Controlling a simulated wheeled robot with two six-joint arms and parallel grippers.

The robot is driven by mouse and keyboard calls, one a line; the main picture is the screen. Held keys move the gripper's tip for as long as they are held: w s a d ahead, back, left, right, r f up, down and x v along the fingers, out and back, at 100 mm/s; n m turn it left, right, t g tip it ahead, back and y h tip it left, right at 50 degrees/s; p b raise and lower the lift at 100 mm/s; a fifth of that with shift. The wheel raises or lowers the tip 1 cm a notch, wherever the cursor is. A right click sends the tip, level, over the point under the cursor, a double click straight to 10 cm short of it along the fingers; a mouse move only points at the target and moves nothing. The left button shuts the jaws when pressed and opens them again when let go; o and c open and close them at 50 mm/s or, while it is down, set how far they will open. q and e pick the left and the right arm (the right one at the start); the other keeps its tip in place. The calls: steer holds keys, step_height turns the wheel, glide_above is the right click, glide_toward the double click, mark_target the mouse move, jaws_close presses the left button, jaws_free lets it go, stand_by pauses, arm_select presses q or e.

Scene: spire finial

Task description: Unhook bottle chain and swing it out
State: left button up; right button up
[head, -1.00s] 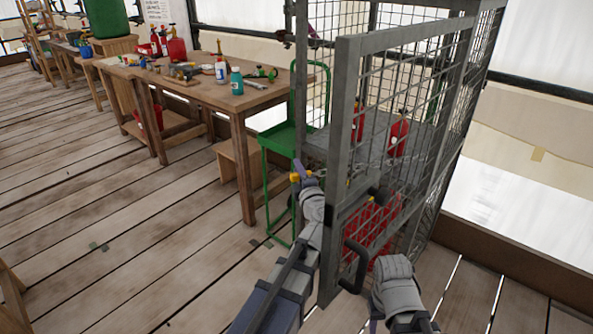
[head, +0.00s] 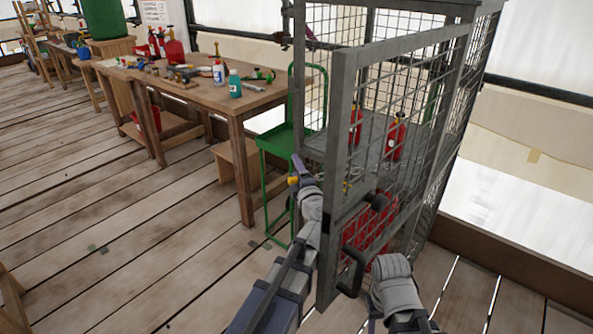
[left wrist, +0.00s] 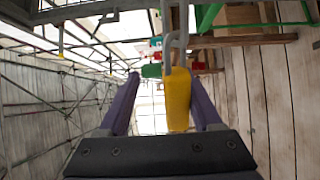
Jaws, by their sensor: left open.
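My left gripper (head: 297,168) is beside the left edge of the wire cage (head: 343,110). In the left wrist view its two purple fingers (left wrist: 165,105) stand apart. A yellow tab (left wrist: 178,98) hangs between them, closer to the right finger. A grey chain link (left wrist: 177,45) runs up from the tab. In the head view a yellow piece (head: 293,181) shows at the gripper. The rest of the chain is hard to make out. Red bottles (head: 397,138) stand inside the cage behind mesh. My right wrist shows at the lower right; its fingertips cannot be made out.
The cage's framed front panel, with a black handle (head: 352,272), stands just right of my left arm. A green trolley (head: 275,145) is close behind the left gripper. A wooden workbench (head: 205,90) with tools stands at the back left.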

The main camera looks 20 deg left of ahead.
arm_select(q)
step_height(320, 180, up, 8)
steer(key=w+p, duration=0.1)
steer(key=p, duration=0.7)
steer(key=shift+w, duration=0.3)
step_height(320, 180, down, 7)
steer(key=s+n+g+h, duration=0.2)
steer(key=n+g, duration=0.2)
steer(key=n, duration=0.1)
steer(key=s+d, duration=0.4)
steer(key=s, duration=0.4)
steer(key=shift+s+d+y, duration=0.2)
steer(key=shift+s+y, duration=0.1)
steer(key=shift+s, duration=0.1)
steer(key=shift+f, duration=0.1)
